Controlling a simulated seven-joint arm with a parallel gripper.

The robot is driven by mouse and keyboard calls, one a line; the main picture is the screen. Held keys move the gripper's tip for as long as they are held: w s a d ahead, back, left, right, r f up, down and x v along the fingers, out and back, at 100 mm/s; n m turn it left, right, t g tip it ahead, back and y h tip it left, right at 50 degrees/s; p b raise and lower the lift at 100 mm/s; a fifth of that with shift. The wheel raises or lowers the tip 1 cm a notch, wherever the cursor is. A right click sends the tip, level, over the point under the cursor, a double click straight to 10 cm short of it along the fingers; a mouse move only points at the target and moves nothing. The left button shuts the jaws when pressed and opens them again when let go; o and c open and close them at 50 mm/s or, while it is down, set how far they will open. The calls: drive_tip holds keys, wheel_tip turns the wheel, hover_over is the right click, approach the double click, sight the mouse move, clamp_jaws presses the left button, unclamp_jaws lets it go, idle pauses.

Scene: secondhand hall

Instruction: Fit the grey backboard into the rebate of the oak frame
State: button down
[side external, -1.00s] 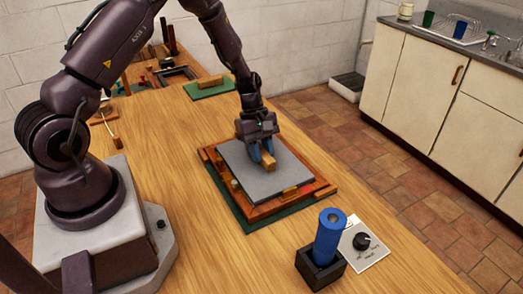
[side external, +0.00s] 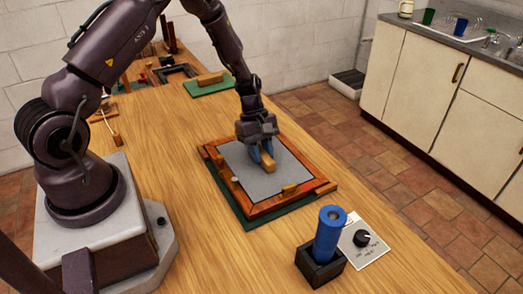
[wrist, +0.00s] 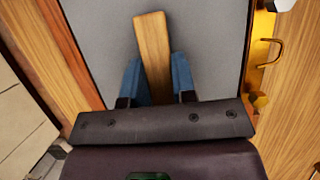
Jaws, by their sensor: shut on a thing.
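The grey backboard (side external: 245,183) lies flat inside the opening of the oak frame (side external: 310,164), with the frame's rim showing around it. Whether it sits fully down in the rebate I cannot tell. My gripper (side external: 262,158) is shut on the wooden handle (side external: 267,165) on the board's top. In the wrist view the blue fingers clasp both sides of the handle (wrist: 153,45), and the board (wrist: 105,35) fills the space between the frame's sides. My gripper hides part of the board's far side.
Small brass turn clips (side external: 290,189) sit on the frame's rim. A green mat (side external: 237,207) lies under the frame. A blue cylinder (side external: 328,235) in a black holder and a dial plate (side external: 363,240) stand near the front. A second green mat (side external: 210,87) lies behind.

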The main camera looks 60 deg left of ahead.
idle(0.4)
drive_tip(key=c, duration=0.8)
unclamp_jaws()
drive_tip(key=shift+c, duration=0.2)
drive_tip(key=shift+r, duration=0.1)
